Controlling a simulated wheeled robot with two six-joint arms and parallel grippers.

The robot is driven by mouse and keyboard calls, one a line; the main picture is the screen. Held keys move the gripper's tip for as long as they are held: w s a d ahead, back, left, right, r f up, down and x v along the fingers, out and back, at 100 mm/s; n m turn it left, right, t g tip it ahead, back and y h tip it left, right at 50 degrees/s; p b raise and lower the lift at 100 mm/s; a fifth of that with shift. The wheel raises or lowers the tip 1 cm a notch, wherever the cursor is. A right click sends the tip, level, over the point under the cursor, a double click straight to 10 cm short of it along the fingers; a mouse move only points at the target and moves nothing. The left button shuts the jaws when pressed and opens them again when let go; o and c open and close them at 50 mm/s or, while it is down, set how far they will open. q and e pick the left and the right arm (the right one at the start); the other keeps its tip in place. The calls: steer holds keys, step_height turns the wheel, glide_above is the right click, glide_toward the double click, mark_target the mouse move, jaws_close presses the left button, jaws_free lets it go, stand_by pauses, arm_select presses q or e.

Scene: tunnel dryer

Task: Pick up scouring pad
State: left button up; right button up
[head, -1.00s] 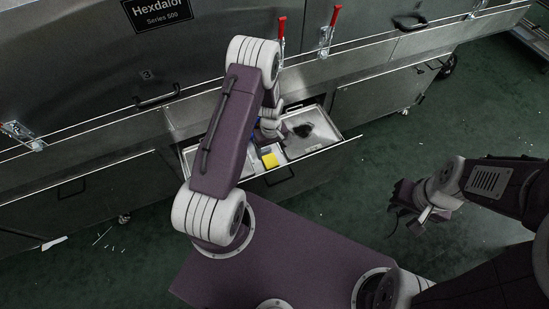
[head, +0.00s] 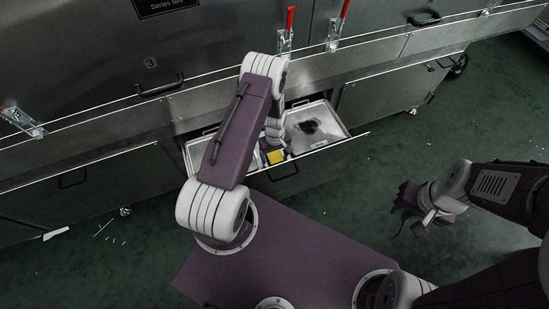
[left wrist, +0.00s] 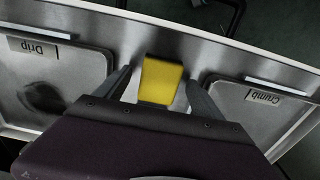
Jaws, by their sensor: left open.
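The scouring pad looks like a yellow block (left wrist: 160,80) in the left wrist view, lying between two trays in the open drawer (head: 318,152). It also shows as a small yellow patch in the head view (head: 275,157). My left gripper (left wrist: 160,85) is open, with one finger on each side of the yellow block and a gap on both sides. The near end of the block is hidden by the gripper body. In the head view my left arm hides the left gripper's fingers. My right gripper (head: 408,222) hangs over the floor at the right; its jaws are unclear.
A tray labelled Drip (left wrist: 88,66) with a dark stain and a tray labelled Crumb (left wrist: 240,100) flank the yellow block. The drawer's front wall is close by. Red-handled clamps (head: 290,22) line the machine above. Green floor is clear at right.

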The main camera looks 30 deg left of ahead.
mark_target(275, 157)
arm_select(q)
steer(key=c, duration=1.4)
step_height(275, 157, up, 10)
steer(key=p, duration=0.2)
steer(key=shift+p, duration=0.3)
